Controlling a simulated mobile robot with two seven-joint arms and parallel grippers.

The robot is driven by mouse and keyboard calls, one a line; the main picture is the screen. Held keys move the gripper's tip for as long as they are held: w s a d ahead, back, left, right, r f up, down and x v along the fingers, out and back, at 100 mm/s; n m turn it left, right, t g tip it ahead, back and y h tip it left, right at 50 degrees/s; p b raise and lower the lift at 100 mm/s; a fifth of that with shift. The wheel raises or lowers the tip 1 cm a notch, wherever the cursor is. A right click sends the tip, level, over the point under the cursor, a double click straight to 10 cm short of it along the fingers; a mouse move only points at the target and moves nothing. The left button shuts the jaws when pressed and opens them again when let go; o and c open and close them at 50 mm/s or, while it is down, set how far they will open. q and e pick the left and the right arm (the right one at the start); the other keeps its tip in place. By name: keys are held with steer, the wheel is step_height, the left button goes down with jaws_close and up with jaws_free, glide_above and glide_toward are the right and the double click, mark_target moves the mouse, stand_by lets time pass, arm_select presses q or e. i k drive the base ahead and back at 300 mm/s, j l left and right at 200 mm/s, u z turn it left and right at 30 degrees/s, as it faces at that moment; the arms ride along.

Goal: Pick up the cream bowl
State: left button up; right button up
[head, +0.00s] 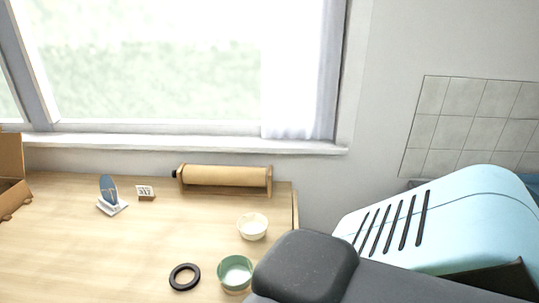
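The cream bowl (252,229) stands upright on the wooden table, near its right edge. Its pale rim and inside show, and it looks empty. A dark grey rounded part of my own body covers the area just in front of it and to the right. Neither of my grippers shows in the head view.
A green bowl (235,270) stands in front of the cream bowl, with a black ring (184,277) to its left. A tan roll (226,178) lies behind. A blue iron-like object (109,192) and a small calendar block (145,192) stand left. The table's left middle is clear.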

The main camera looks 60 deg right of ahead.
mark_target(252, 227)
steer(key=k+l, duration=0.2)
steer(key=l, duration=0.15)
steer(key=k+l, duration=0.15)
steer(key=l, duration=0.25)
steer(key=k+l, duration=0.2)
steer(key=l, duration=0.15)
steer(key=k+l, duration=0.2)
steer(key=l, duration=0.15)
